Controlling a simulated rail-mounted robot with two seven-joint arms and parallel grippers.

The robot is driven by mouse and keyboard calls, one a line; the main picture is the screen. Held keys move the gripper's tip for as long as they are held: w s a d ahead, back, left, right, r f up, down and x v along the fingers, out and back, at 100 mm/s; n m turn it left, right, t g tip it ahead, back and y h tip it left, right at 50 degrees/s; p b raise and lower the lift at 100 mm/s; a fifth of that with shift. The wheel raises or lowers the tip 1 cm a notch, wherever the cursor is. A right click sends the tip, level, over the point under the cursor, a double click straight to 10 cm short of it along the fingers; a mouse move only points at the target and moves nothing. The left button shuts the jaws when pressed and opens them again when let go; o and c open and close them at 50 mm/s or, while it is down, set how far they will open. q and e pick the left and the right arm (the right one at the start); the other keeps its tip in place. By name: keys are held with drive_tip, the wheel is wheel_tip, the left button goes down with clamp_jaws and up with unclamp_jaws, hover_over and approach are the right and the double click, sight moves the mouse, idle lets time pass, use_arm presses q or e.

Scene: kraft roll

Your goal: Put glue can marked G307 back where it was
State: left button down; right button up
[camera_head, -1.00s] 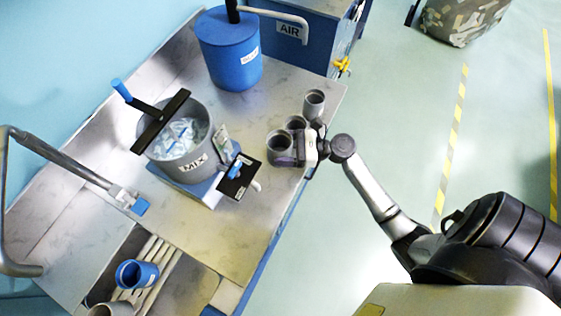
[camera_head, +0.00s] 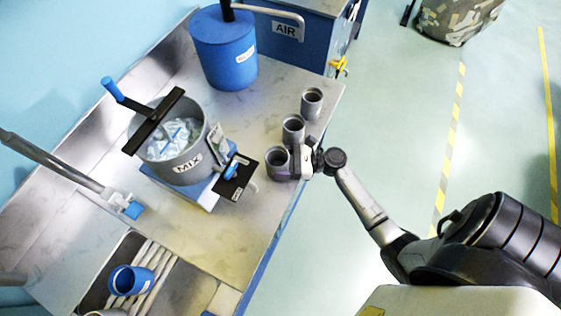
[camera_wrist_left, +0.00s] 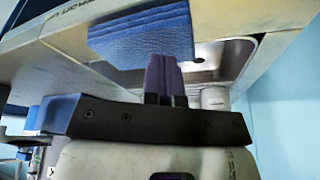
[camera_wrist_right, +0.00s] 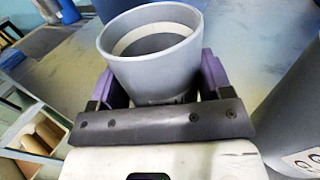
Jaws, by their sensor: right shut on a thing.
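My right gripper (camera_head: 290,162) is shut around a grey open-topped can (camera_head: 276,165), the lowest of a row of 3 grey cans in the head view. In the right wrist view the can (camera_wrist_right: 152,65) stands upright between the purple fingers, and its marking is too hidden to read. I cannot tell whether it touches the bench. The middle can (camera_head: 293,130) and the far can (camera_head: 311,103) stand by the bench's right edge, with no readable marks. My left gripper (camera_wrist_left: 165,78) shows in the left wrist view, its purple fingers together and empty.
A grey MIX pot (camera_head: 178,165) with a crossbar stands left of the cans, a black plate (camera_head: 237,178) beside it. A blue canister (camera_head: 224,55) stands behind. A blue cup (camera_head: 132,280) is at the sink rack (camera_head: 150,262). Bench space in front of the cans is clear.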

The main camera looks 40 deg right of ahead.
drive_tip(key=o, duration=1.1)
drive_tip(key=shift+f, duration=0.1)
drive_tip(key=shift+o, duration=0.2)
